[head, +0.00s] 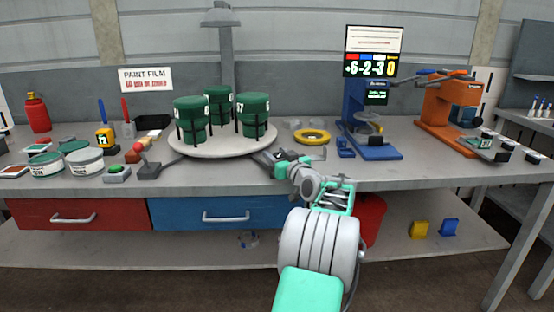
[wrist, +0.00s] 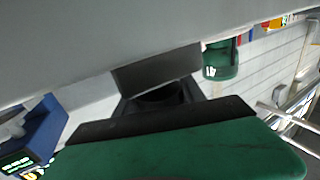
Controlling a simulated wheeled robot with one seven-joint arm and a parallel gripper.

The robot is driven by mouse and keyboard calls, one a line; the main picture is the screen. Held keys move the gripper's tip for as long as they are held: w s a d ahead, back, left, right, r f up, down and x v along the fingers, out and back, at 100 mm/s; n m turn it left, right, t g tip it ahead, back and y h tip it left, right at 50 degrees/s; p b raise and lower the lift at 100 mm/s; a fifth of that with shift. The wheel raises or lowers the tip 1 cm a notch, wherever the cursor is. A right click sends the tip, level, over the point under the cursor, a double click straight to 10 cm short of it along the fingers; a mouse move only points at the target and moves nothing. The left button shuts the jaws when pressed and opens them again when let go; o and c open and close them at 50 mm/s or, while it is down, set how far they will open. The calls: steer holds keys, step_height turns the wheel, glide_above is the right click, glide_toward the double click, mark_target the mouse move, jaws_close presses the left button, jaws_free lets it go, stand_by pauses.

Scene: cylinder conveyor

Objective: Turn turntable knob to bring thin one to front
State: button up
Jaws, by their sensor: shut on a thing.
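The round pale turntable (head: 222,150) stands on the workbench, left of centre in the head view. Three dark green cylinders stand on it in black holders: front left (head: 190,112), back (head: 219,98) and right (head: 253,107). The back one looks somewhat narrower, but it is farther away and partly hidden, so I cannot be sure which is thin. My gripper (head: 270,158) is low at the turntable's right edge, shut on the small dark knob (wrist: 160,95). The knob is mostly hidden between the fingers. A green cylinder (wrist: 222,62) also shows in the wrist view.
A yellow ring (head: 312,137) and a blue device (head: 370,130) stand right of my gripper, with an orange machine (head: 448,105) farther right.

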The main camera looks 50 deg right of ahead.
steer(key=n+t+y, duration=0.1)
steer(key=n+y, duration=0.1)
steer(key=y, duration=0.1)
steer(key=shift+a, duration=0.15)
steer(key=shift+w+a+n+y+p, duration=0.15)
steer(key=shift+n+y+p, duration=0.4)
steer(key=shift+y, duration=0.35)
steer(key=shift+a+n+t+y+p, duration=0.15)
steer(key=shift+n+t+y+p, duration=0.25)
steer(key=shift+y, duration=0.2)
steer(key=o, duration=1.4)
steer(key=shift+c, duration=0.2)
steer(key=s, duration=0.8)
steer(key=shift+a, duration=0.3)
